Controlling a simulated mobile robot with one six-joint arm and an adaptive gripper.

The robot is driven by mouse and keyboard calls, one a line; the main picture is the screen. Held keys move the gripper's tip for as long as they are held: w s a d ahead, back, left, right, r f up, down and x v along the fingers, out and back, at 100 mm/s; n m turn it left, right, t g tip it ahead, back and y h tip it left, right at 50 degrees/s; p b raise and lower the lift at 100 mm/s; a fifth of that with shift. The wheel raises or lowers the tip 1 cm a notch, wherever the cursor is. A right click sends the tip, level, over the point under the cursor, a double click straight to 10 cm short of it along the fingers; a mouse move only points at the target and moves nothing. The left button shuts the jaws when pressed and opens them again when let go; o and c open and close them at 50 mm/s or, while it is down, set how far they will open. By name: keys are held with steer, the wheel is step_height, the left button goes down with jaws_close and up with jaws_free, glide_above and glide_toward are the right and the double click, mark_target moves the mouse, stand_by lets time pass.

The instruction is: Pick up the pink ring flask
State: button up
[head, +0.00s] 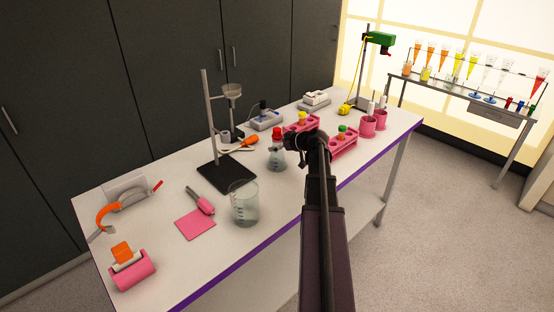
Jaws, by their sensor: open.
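A small conical glass flask (277,159) with a red top stands upright on the white table, near its middle. I cannot make out a pink ring on it at this size. My arm reaches in from the bottom of the head view, and my dark gripper (296,143) is just right of the flask's upper part. The gripper is open and looks empty. I cannot tell its exact gap to the flask. The arm hides part of the table and some of the pink racks behind it.
A large glass beaker (244,205) stands in front and left of the flask. A stand with a black base (226,173) is to the left. Pink tube racks (343,147) and pink cups (367,127) are to the right. The table's purple front edge (257,258) is near.

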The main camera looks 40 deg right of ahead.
mark_target(281, 135)
jaws_close()
steer(key=shift+r+p, duration=0.45)
stand_by(0.6)
steer(key=shift+r+p, duration=1.3)
steer(key=shift+s+r, duration=0.1)
steer(key=shift+r, duration=0.05)
steer(key=s+d, duration=0.2)
steer(key=s, duration=0.5)
steer(key=s+d+r+p, duration=0.1)
steer(key=s+d, duration=0.2)
steer(key=s, duration=0.4)
steer(key=shift+s+d, duration=0.2)
steer(key=shift+s, duration=0.05)
steer(key=shift+s+r, duration=0.1)
steer(key=shift+s, duration=0.05)
stand_by(0.4)
